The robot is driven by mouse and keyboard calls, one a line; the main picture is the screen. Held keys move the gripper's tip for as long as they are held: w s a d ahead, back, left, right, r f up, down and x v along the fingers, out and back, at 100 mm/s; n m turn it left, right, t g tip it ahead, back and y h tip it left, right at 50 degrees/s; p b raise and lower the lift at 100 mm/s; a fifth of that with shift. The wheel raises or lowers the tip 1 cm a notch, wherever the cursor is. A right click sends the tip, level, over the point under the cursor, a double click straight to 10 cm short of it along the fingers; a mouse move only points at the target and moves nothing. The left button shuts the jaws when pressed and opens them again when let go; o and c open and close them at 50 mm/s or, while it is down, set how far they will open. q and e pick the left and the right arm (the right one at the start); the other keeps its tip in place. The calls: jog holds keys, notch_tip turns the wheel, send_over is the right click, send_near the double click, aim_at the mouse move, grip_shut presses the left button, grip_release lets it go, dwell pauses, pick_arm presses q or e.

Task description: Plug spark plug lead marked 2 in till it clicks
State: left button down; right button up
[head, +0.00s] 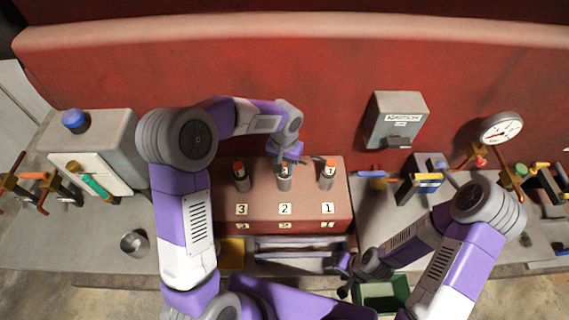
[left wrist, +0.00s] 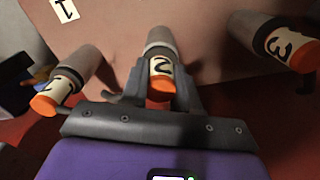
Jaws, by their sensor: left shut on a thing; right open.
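Lead 2 (left wrist: 161,68), with a white band marked 2 and an orange end, sits at the middle grey post of the red engine block (head: 262,218). My left gripper (head: 287,161) is shut on it from above; in the left wrist view its fingers (left wrist: 161,90) flank the band. In the head view the gripper partly hides the lead. Whether it is fully seated cannot be told. Lead 1 (head: 329,165) and lead 3 (head: 239,168) stand on their posts on either side. My right gripper (head: 347,277) is open and empty, low at the front.
Number plates 3, 2 and 1 (head: 327,208) mark the block's front. A green bin (head: 385,292) stands near my right gripper. A grey ignition box (head: 396,118) is on the red wall behind. A grey cabinet with a blue knob (head: 75,120) stands left, a round gauge (head: 501,128) right.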

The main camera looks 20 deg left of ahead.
pick_arm(q)
jog(key=shift+f, duration=0.15)
jog(key=c, duration=0.8)
grip_release()
jog(key=shift+o, duration=0.2)
notch_tip(320, 180, up, 8)
jog(key=shift+f, duration=0.2)
